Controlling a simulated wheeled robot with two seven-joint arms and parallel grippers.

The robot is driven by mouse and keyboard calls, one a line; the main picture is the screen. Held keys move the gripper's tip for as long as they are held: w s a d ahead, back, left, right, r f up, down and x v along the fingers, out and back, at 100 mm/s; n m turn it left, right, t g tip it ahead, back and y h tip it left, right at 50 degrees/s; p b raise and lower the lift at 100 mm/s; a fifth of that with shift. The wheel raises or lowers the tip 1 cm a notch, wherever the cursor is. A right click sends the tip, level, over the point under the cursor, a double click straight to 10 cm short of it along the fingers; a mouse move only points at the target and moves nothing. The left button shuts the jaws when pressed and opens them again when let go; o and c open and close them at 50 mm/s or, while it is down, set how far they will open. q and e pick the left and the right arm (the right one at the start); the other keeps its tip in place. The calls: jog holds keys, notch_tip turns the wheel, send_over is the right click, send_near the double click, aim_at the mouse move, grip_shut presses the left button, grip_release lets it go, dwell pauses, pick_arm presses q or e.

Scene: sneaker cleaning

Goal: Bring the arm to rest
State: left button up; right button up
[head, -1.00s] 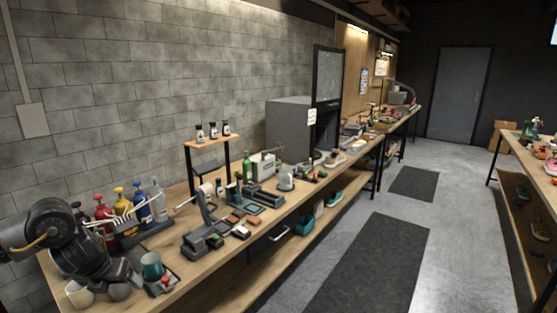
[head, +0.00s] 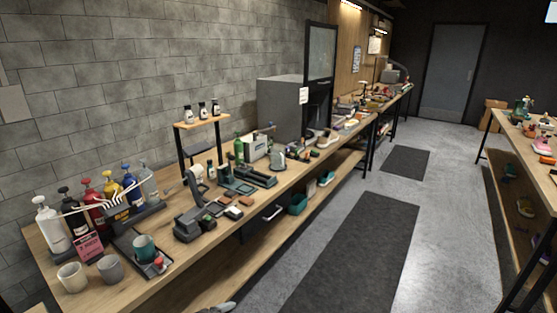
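Neither of my grippers shows in the head view, and no clear part of either arm shows over the workbench (head: 190,268). At the near left of the bench stand a cream cup (head: 72,278), a grey cup (head: 110,268) and a teal cup (head: 145,247) on a small dark tray. Behind them is a row of pump bottles, among them a white one (head: 50,225), a red one (head: 93,205) and a blue one (head: 132,188). A small grey shape at the bottom edge is cut off, and I cannot tell what it is.
A small raised shelf (head: 203,123) holds three little bottles. A grey cabinet (head: 285,105) with a raised door stands farther along the bench. Dark mats (head: 350,255) lie on the open floor between this bench and the right table (head: 540,160).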

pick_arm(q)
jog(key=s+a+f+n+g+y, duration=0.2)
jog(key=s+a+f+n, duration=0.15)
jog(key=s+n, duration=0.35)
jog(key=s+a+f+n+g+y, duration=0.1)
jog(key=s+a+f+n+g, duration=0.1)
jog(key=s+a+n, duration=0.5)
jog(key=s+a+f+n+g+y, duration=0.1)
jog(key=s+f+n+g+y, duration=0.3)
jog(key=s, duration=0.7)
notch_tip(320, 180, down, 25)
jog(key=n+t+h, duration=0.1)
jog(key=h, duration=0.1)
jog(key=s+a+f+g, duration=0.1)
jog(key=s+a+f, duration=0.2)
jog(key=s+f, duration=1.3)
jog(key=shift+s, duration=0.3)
